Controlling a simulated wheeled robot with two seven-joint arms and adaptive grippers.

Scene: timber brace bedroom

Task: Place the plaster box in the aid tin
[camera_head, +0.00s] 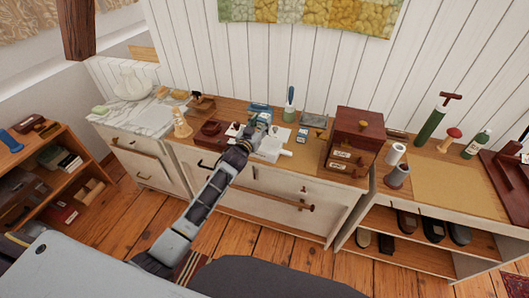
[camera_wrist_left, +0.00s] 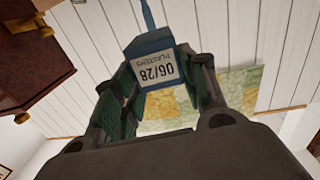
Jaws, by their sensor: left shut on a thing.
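The plaster box (camera_wrist_left: 155,62), blue with a white label reading 06/28 PLASTERS, is between the two green-padded fingers of my left gripper (camera_wrist_left: 160,88) in the left wrist view. The gripper is shut on it. In the head view my left gripper (camera_head: 260,121) is over the middle of the dresser top, and the box is small and hard to separate from the gripper. A blue container (camera_head: 260,108) is just behind the gripper; I cannot tell for sure whether it is the aid tin. My right gripper is not in view.
A dark red drawer cabinet (camera_head: 357,142) stands to the right on the dresser. White items (camera_head: 271,149) lie in front of the gripper. The worktop at right (camera_head: 445,185) has clear room.

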